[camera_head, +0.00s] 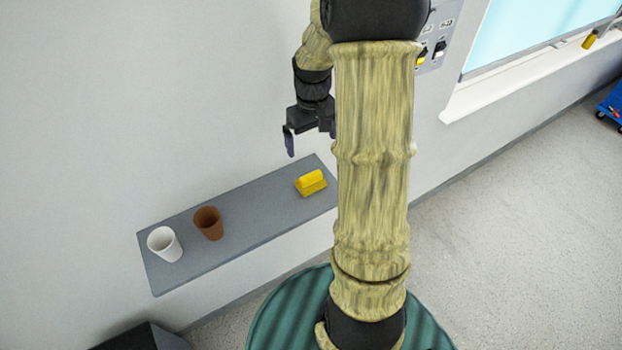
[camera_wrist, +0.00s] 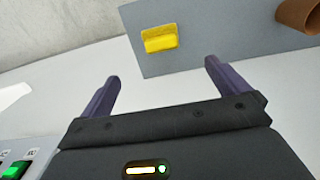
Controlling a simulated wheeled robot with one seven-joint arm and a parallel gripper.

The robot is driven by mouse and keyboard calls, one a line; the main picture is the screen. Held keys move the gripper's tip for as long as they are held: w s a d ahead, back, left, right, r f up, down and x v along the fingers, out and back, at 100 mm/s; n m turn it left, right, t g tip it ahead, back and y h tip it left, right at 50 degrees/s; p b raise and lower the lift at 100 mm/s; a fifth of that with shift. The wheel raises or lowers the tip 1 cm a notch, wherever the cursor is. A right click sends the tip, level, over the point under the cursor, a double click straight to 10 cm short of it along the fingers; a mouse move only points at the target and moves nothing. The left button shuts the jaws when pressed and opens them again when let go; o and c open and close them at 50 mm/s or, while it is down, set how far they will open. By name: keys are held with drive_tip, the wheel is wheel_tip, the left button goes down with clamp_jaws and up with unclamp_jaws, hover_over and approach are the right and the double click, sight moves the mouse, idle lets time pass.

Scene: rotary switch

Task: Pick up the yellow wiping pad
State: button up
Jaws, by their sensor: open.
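The yellow wiping pad (camera_head: 311,182) lies on the right part of a grey wall shelf (camera_head: 262,196) in the head view. It also shows in the wrist view (camera_wrist: 160,38), beyond my fingertips and between their lines. My gripper (camera_head: 308,142) is open and empty, above the shelf and apart from the pad. In the head view one finger is partly hidden behind my arm. In the wrist view both dark purple fingers (camera_wrist: 162,70) stand wide apart with nothing between them.
A brown cup (camera_head: 208,223) and a white cup (camera_head: 164,244) stand on the left part of the shelf. The brown cup also shows at the wrist view's right edge (camera_wrist: 299,14). A switch panel (camera_head: 437,40) is on the wall behind my arm. The shelf around the pad is clear.

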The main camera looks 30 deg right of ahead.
sight(312, 176)
drive_tip(key=shift+f, duration=0.1)
wheel_tip(312, 176, down, 12)
drive_tip(key=p, duration=0.3)
idle(0.3)
drive_tip(key=shift+f+p, duration=0.1)
drive_tip(key=shift+p, duration=0.3)
drive_tip(key=shift+f+p, duration=0.5)
drive_tip(key=shift+f, duration=0.05)
drive_tip(key=shift+w+f+p, duration=0.1)
drive_tip(key=shift+f+p, duration=0.75)
drive_tip(key=shift+f, duration=1.1)
drive_tip(key=c, duration=1)
